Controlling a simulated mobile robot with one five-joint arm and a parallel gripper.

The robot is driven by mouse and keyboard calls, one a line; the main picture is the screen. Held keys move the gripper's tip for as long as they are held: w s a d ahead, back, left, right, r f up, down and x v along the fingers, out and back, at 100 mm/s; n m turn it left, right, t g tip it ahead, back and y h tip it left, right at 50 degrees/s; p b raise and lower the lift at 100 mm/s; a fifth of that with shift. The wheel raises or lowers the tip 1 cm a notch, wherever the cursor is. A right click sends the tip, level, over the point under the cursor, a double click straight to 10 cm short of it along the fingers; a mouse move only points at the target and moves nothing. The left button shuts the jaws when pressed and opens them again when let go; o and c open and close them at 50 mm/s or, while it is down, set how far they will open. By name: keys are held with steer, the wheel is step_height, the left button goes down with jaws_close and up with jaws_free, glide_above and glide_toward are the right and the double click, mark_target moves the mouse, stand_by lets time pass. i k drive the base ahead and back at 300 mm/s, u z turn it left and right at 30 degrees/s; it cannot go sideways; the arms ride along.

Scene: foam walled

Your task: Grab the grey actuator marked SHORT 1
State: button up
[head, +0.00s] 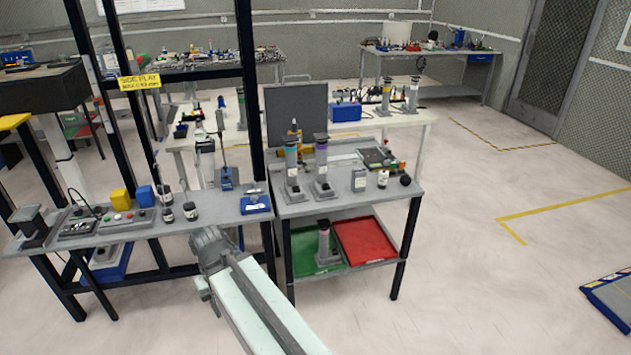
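Several grey upright cylinders on square bases could be actuators; no SHORT 1 marking is readable in the head view. One with a green band (291,168) and one with a purple band (321,168) stand side by side on the grey right-hand table. Another with a reddish band (323,244) stands on the shelf below. Two more, one yellow-banded (386,98) and one pale-banded (412,96), stand on the white table behind. My gripper end (208,242) is at the front edge of the left bench, left of and apart from these cylinders. Its fingers cannot be made out.
The grey table (290,210) also holds small grey blocks (359,181) and a dark upright panel (296,115) stands behind it. Its shelf has green and red trays (366,242). A left bench (130,230) carries bottles and controls.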

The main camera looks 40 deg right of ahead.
mark_target(293, 192)
steer(key=z, duration=0.15)
steer(key=i, duration=1)
steer(key=u, duration=0.1)
